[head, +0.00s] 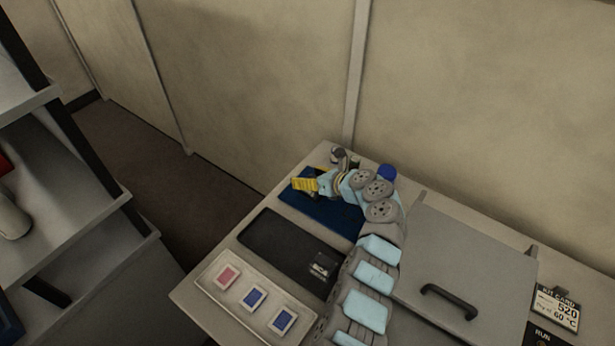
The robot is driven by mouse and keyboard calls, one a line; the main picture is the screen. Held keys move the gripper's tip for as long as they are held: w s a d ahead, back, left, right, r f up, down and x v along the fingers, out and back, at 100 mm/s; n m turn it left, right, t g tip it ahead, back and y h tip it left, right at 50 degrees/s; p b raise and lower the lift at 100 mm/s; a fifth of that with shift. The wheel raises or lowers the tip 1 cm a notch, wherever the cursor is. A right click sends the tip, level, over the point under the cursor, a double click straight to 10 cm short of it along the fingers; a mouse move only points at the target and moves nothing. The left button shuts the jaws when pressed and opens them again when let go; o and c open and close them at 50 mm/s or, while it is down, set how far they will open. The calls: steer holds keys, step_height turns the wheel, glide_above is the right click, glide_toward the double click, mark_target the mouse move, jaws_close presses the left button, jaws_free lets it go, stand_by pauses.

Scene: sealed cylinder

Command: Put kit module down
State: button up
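My arm reaches from the bottom of the head view up to the back of the bench, and my gripper (319,182) is over the dark blue mat (338,217). A small yellow ribbed piece (304,185) shows right at the arm's end, at the mat's left edge. I cannot tell whether it is the kit module, or whether it is held or rests on the mat. The fingers are too small and covered to make out. A small dark block with a light marking (322,265) sits on the black mat (272,237), apart from the gripper.
A pale tray (208,282) with one red and two blue cards lies at the front left. A grey lidded box with a black handle (448,300) stands right of my arm. A blue round thing (387,172) is behind the arm. A card reading 520 (557,309) is at right. Shelves (70,215) stand left.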

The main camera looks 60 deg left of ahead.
steer(key=shift+w+d+r, duration=0.1)
steer(key=shift+d+r, duration=0.1)
steer(key=shift+r, duration=0.05)
steer(key=p+v, duration=0.3)
steer(key=v, duration=0.8)
steer(key=shift+d, duration=0.2)
steer(key=shift+w+r, duration=0.1)
steer(key=shift+w, duration=0.1)
